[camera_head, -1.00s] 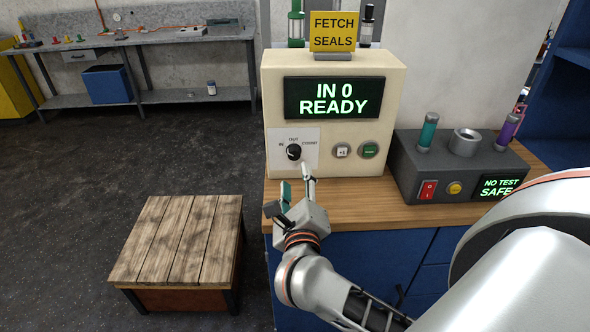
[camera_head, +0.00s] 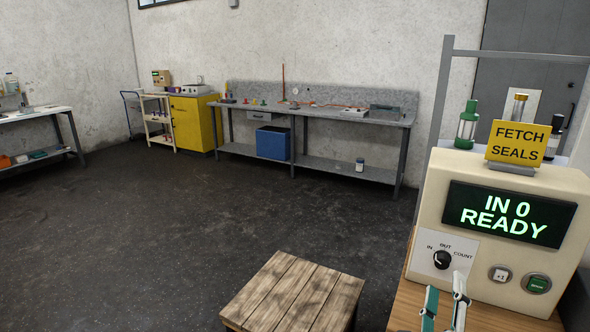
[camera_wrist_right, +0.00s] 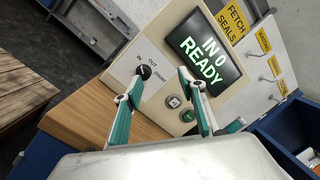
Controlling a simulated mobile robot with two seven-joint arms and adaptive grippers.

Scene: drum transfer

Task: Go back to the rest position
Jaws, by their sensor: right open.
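My right gripper (camera_head: 445,299) is at the bottom right of the head view, in front of the cream machine (camera_head: 425,215). Its fingers are apart with nothing between them. The fingertips appear just below the black selector knob (camera_head: 442,260); I cannot tell the exact gap. In the right wrist view the open fingers (camera_wrist_right: 159,84) point toward the machine, with the knob (camera_wrist_right: 143,72) beyond them. The machine's display (camera_head: 510,213) reads "IN 0 READY". My left gripper is not in view.
The machine stands on a wooden counter (camera_head: 408,305), beneath a yellow "FETCH SEALS" sign (camera_head: 517,143). A low wooden-topped stand (camera_head: 290,295) is left of the counter. A grey workbench (camera_head: 340,116) and yellow cabinet (camera_head: 194,122) line the back wall. Open dark floor lies between.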

